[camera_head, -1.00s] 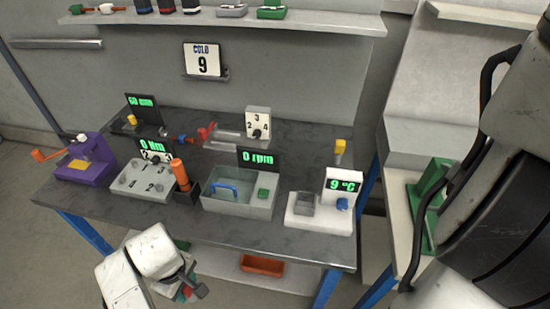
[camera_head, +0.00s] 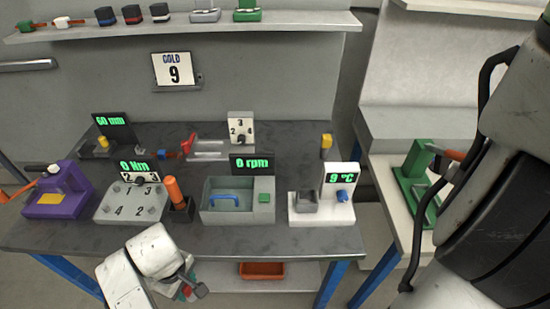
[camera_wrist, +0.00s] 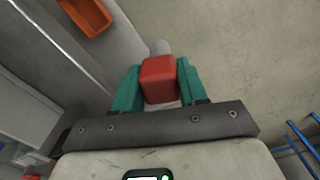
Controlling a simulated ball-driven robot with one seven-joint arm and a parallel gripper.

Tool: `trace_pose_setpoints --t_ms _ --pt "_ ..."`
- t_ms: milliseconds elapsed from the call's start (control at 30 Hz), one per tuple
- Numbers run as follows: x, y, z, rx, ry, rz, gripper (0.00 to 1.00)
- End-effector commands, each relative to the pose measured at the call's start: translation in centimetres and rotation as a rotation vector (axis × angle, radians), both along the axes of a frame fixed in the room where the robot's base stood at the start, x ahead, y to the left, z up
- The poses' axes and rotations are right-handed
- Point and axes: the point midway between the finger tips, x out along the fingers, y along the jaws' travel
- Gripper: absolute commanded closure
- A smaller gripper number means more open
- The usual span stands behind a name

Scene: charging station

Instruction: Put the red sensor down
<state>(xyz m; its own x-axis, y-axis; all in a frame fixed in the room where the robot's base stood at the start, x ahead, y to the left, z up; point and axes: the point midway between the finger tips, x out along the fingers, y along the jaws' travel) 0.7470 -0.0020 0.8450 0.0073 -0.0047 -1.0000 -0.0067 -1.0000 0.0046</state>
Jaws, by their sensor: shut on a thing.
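The red sensor (camera_wrist: 158,78) is a red block with a grey rounded end at its far side in the wrist view. My gripper (camera_wrist: 160,82) is shut on it, with one teal finger on each side. In the head view my gripper (camera_head: 187,291) is low, in front of the workbench (camera_head: 300,241), and appears lower than its top. The sensor is mostly hidden there by my gripper and wrist. The wrist view shows floor behind the sensor.
The bench holds a purple vise (camera_head: 58,195), a numbered grey block (camera_head: 130,203), a grey basin (camera_head: 237,203) and a white 9 °C station (camera_head: 322,207). An orange tray (camera_head: 262,270) sits on the lower shelf. A side bench (camera_head: 405,195) stands right, holding a green device (camera_head: 417,185).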

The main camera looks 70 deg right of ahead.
Motion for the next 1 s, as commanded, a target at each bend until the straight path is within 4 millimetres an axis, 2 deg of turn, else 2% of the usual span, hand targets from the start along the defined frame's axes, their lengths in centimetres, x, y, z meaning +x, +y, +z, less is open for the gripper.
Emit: trace_pose_setpoints --t_ms 400,767,1000 --pt "0.3 -0.3 0.2 -0.004 -0.01 -0.004 0.93" --pt "-0.2 0.2 -0.1 -0.001 0.007 0.01 0.93" --pt "-2.1 -3.6 2.6 0.006 0.003 -0.169 0.93"
